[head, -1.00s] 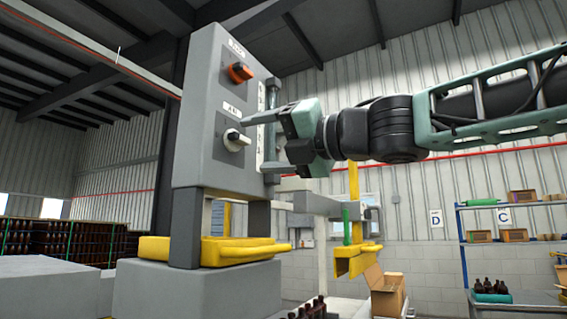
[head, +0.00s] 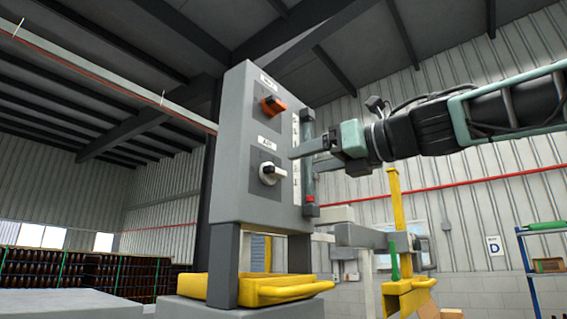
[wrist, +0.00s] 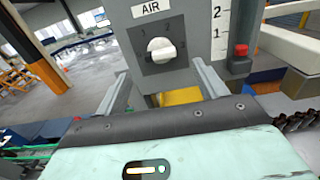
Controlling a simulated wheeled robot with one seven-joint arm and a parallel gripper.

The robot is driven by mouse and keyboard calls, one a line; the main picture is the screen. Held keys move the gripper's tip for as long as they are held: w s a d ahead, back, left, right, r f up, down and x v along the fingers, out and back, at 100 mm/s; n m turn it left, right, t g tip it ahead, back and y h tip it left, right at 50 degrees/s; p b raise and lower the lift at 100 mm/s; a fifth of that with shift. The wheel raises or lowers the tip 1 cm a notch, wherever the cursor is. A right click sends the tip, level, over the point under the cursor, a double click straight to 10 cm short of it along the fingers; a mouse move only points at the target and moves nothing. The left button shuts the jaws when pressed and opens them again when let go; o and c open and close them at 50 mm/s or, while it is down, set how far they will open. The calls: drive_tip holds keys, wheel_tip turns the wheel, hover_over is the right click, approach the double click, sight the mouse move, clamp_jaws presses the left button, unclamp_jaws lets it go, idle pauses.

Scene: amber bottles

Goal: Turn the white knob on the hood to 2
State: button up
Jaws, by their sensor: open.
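The white knob (head: 270,173) sits on a dark square plate on the front of the grey hood panel (head: 238,150), below an orange knob. In the wrist view the white knob (wrist: 161,50) is under an AIR label, with small digits around it. Its bar looks roughly level in the head view; the digit it points at is not clear. My gripper (head: 297,152) is in front of the panel, to the right of and slightly above the knob in the head view. In the wrist view its two fingers (wrist: 160,72) are spread and empty, below the knob and apart from it.
The orange knob (head: 273,106) is above the white one. A numbered strip with a red marker (wrist: 241,50) runs along the panel's right side. Yellow bars (head: 285,290) stick out below the panel. The space just before the knob looks clear.

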sight(279, 169)
drive_tip(key=p+x, duration=0.1)
drive_tip(key=x, duration=0.6)
drive_tip(key=shift+w+a, duration=0.2)
drive_tip(key=shift+a, duration=0.05)
drive_tip(key=shift+c, duration=0.3)
drive_tip(key=c, duration=0.9)
